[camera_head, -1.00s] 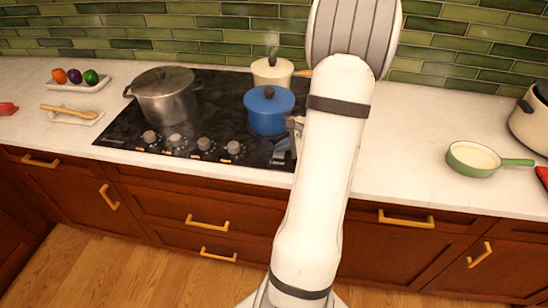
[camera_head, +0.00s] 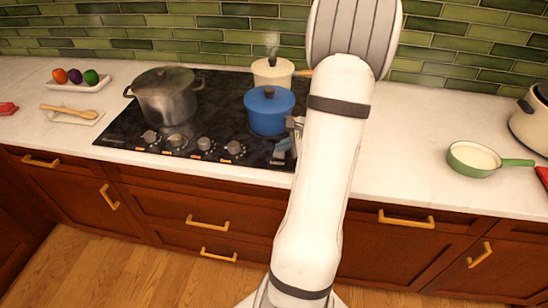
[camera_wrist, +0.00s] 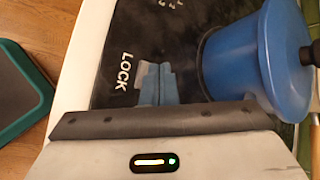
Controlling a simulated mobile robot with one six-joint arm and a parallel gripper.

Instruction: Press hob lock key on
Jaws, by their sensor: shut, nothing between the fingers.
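The black glass hob (camera_head: 112,140) is set in the white counter, with a row of knobs along its front edge. A white LOCK label (camera_wrist: 124,70) on the hob glass shows in the wrist view, just left of my fingertips. My gripper (camera_wrist: 157,68) has its blue-grey fingers together and empty, pointing down at the glass beside the label. In the head view my gripper (camera_head: 282,147) is over the hob's front right corner.
A blue lidded pot (camera_head: 268,112) stands close beside my gripper; it also fills the right of the wrist view (camera_wrist: 275,55). A cream pot (camera_head: 272,72) and a steel pot (camera_head: 167,97) stand on the hob. A green pan (camera_head: 472,160) is on the right counter.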

